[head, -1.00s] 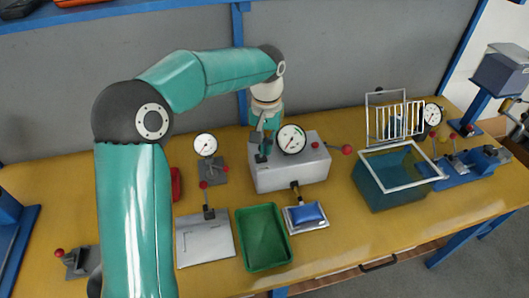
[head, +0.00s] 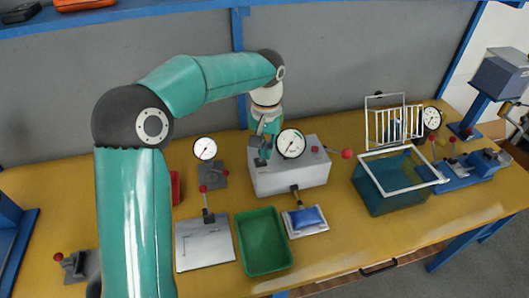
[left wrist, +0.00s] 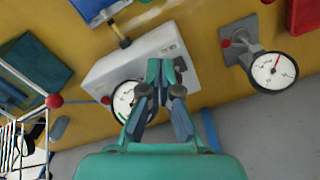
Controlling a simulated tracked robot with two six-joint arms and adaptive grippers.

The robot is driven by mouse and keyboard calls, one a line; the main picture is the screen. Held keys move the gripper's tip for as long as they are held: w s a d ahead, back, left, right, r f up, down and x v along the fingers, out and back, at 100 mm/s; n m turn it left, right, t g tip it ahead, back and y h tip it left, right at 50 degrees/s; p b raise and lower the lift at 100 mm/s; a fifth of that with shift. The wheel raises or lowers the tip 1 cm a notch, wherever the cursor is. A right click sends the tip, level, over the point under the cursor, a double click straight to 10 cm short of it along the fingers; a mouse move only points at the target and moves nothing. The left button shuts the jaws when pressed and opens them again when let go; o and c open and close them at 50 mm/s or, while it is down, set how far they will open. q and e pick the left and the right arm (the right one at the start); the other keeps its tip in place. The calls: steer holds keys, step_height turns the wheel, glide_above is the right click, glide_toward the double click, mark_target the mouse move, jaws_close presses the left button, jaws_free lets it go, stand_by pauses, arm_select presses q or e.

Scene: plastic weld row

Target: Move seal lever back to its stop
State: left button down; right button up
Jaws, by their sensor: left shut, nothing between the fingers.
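A pale grey box-shaped machine (head: 290,178) with a round dial gauge (head: 291,143) stands mid-table. A lever with a red ball (head: 346,154) sticks out from its right side; it also shows in the left wrist view (left wrist: 54,101). I cannot tell whether this lever is at its stop. My left gripper (head: 262,158) is shut and empty, pointing down at the left part of the machine's top, beside the gauge. In the left wrist view the closed fingers (left wrist: 166,68) overlap the machine (left wrist: 128,62); contact cannot be told. My right gripper is out of view.
A teal tank (head: 390,188) and wire basket (head: 393,124) stand right.

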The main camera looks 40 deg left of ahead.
arm_select(q)
steer(key=shift+f, duration=0.1)
stand_by(0.3)
step_height(320, 180, down, 4)
steer(key=shift+r+b, duration=0.25)
steer(key=shift+b, duration=1)
steer(key=shift+w+a+r+p, duration=0.4)
steer(key=shift+w+a+p, duration=0.2)
steer(key=shift+p, duration=0.3)
steer(key=shift+s, duration=0.1)
